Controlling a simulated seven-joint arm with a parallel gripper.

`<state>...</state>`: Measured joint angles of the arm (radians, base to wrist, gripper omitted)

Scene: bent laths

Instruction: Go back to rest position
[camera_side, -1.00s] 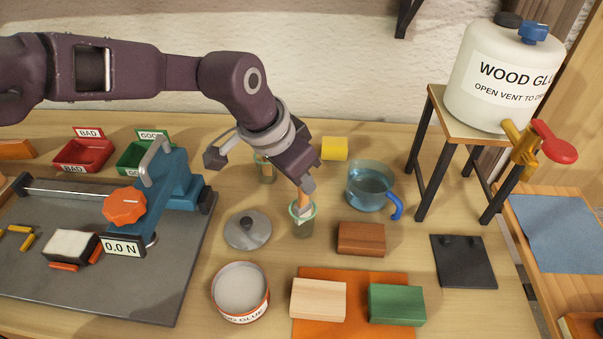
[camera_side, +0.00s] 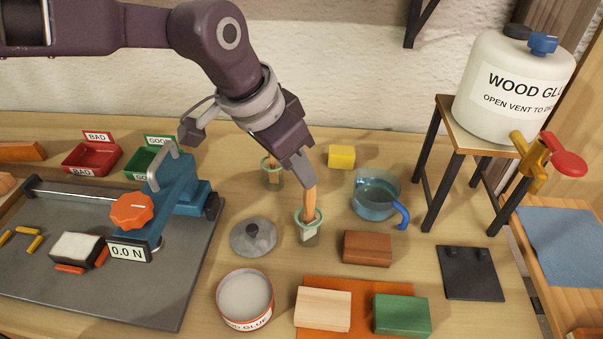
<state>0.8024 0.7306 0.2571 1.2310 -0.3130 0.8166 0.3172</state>
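My gripper (camera_side: 303,178) is above the front glass jar (camera_side: 308,235), pointing down and to the right. An orange-brown lath (camera_side: 310,204) stands in that jar, slightly tilted, with its upper end by my fingertips. The fingers overlap in this view, so I cannot tell whether they are apart or touch the lath. A second glass jar (camera_side: 272,178) with a lath in it stands behind, to the left, partly beside my wrist.
A blue measuring jug (camera_side: 376,195), a yellow block (camera_side: 341,157) and a brown block (camera_side: 368,248) stand close to the right. A grey lid (camera_side: 252,237) and glue tin (camera_side: 245,298) are in front. A blue clamp device (camera_side: 175,205) stands left. Space above the table is free.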

